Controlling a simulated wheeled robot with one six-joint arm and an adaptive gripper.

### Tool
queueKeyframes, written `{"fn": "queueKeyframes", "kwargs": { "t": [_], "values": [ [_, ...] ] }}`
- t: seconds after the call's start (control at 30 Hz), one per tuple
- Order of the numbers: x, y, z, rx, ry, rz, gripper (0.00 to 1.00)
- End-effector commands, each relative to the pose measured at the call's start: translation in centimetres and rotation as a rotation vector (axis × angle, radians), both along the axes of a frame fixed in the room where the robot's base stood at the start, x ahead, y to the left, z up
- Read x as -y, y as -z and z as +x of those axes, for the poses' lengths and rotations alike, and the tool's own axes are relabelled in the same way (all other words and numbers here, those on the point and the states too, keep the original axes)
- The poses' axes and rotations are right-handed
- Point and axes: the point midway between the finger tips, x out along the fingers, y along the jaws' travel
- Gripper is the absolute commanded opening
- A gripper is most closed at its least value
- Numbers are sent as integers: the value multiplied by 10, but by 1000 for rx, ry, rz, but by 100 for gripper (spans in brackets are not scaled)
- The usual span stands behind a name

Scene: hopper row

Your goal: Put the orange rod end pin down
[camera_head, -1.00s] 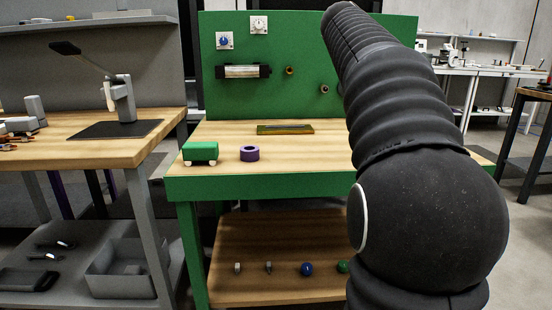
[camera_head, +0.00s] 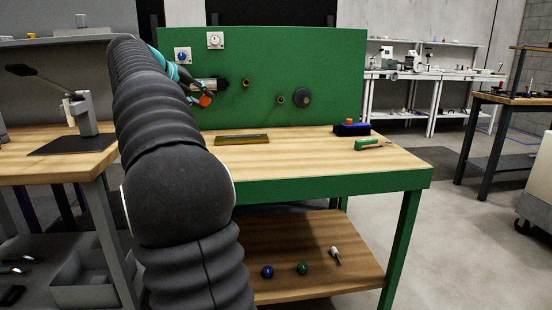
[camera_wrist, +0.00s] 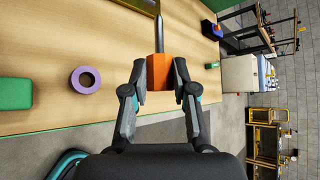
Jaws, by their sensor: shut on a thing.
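My gripper (camera_wrist: 162,85) is shut on the orange rod end pin (camera_wrist: 159,70). In the wrist view its orange block sits between the fingertips and a grey metal pin sticks out beyond them. In the head view the orange end (camera_head: 205,100) shows in my gripper, up in front of the green back panel. The pin is held above the wooden bench top (camera_head: 320,150), apart from it. My arm hides the bench's left part in the head view.
A purple ring (camera_wrist: 85,79) and a green block (camera_wrist: 15,93) stand on the bench. A shallow yellowish tray (camera_head: 242,139) lies near the panel. A blue block with an orange top (camera_head: 351,128) and a green-handled item (camera_head: 372,144) are at the right. The middle is clear.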

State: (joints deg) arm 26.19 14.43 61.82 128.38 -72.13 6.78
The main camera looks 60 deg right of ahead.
Motion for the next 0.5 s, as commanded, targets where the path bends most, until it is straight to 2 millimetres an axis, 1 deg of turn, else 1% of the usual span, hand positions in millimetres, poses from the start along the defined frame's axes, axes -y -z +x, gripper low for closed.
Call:
{"fn": "queueKeyframes", "kwargs": {
  "t": [0.03,0.1,0.2,0.27,0.37,0.5],
  "values": [
    [8,-2,10,0,-3,0,0],
    [15,1,20,0,-9,1,0],
    [20,5,28,0,-13,1,0],
    [21,6,30,2,-15,0,0],
    [19,8,32,1,-16,1,0],
    [3,19,39,-1,-18,1,0]
  ]
}}
